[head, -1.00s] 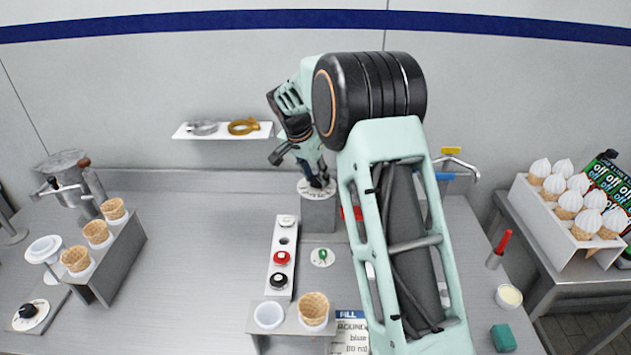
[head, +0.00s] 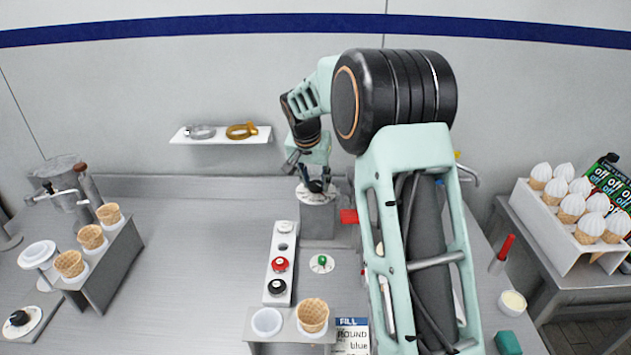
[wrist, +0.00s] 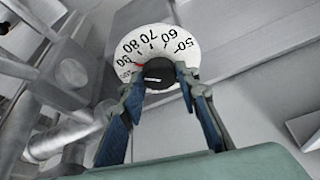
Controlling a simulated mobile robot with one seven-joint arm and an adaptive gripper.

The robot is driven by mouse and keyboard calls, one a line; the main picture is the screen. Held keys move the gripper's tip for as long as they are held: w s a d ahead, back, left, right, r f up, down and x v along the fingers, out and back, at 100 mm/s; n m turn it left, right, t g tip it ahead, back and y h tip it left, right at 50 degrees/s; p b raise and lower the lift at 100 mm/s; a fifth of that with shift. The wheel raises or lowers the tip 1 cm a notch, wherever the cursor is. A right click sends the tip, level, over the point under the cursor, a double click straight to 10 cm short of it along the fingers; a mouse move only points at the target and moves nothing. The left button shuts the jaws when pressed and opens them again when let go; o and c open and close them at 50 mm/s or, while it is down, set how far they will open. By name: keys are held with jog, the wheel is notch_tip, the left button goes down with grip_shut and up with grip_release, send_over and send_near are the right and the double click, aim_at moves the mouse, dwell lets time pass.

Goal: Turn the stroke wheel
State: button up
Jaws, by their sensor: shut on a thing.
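The stroke wheel shows in the wrist view as a black knob (wrist: 158,73) with a white line, at the middle of a round white dial (wrist: 207,50). The dial carries numbers from 50 up to about 100, and a red mark lies near the 90. My gripper (wrist: 160,76) is shut on the knob, one blue-grey finger on each side. In the head view, my gripper (head: 316,184) points down onto the white dial (head: 305,196) on top of a grey block (head: 318,222). The fingers partly hide the knob there.
A button panel (head: 271,251) with red and black knobs and a small green-knob dial (head: 322,264) lie in front of the block. A red part (head: 348,216) is to its right. A cone stand (head: 290,335) is nearer. Open steel table lies to the left.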

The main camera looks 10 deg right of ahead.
jog(key=o, duration=1.1)
jog(key=shift+r, duration=0.1)
jog(key=v, duration=1.2)
jog(key=shift+r, duration=0.1)
